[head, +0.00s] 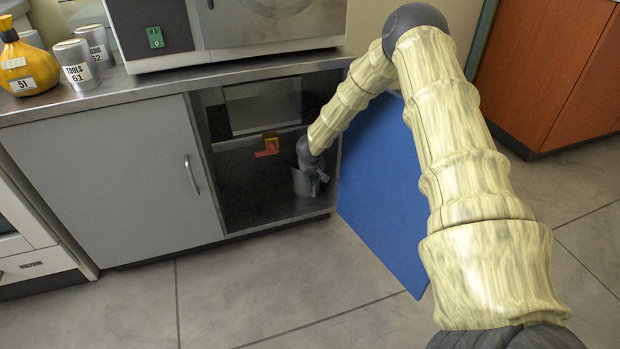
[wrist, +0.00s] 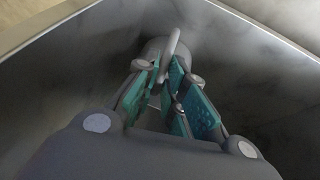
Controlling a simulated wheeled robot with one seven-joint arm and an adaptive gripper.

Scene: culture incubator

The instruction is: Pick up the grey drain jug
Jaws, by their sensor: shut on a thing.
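The grey drain jug (head: 305,182) stands inside the open cabinet, near the right end of its floor. My arm reaches into the cabinet from the right, and my gripper sits at the jug, largely hidden by my wrist in the head view. In the wrist view my gripper (wrist: 166,85) has its teal-padded fingers closed about the jug's handle (wrist: 172,45). The grey jug body (wrist: 155,52) shows just beyond the fingertips. Whether the jug's base touches the cabinet floor is hard to tell.
A blue open door (head: 385,190) stands right of the cabinet opening. A red and orange valve (head: 268,147) is on the inner back. A grey closed door (head: 120,180) is at left.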

